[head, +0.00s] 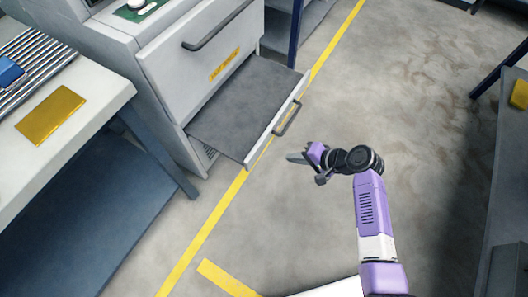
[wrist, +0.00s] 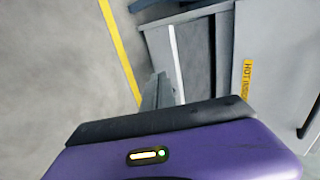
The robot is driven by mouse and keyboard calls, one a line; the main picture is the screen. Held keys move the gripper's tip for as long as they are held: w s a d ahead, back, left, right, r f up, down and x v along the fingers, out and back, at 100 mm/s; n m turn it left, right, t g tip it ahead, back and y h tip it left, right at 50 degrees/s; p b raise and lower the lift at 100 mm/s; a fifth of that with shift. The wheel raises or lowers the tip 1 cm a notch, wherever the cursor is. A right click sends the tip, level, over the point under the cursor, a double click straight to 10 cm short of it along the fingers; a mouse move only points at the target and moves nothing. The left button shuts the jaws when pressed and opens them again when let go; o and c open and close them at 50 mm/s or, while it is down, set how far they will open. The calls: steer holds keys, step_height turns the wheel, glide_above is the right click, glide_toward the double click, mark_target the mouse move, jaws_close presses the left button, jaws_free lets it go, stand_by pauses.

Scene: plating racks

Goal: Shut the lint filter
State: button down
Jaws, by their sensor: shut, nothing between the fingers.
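The lint filter (head: 247,105) is a wide flat drawer with a dark grey top, pulled out of the low front of a light grey machine. Its pale front edge carries a dark bar handle (head: 287,117). My gripper (head: 292,158) is shut and empty. In the head view it is just in front of the drawer's front, below the handle, with a visible gap between. In the wrist view its grey fingers (wrist: 157,92) point up towards the machine. Part of the drawer is hard to make out there behind the purple gripper body.
The machine (head: 165,50) has an upper door with a dark handle (head: 218,25) and a yellow label (head: 224,65). A table (head: 95,95) with a yellow plate stands at left. Another bench stands at the right edge. The floor (head: 400,70) between is clear, with yellow lines.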

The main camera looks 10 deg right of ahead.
steer(key=b, duration=0.2)
glide_toward(257, 152)
step_height(257, 152, down, 4)
steer(key=shift+w+a+b, duration=0.35)
steer(key=shift+w+a, duration=0.7)
steer(key=shift+a, duration=0.05)
steer(key=shift+w+a, duration=0.4)
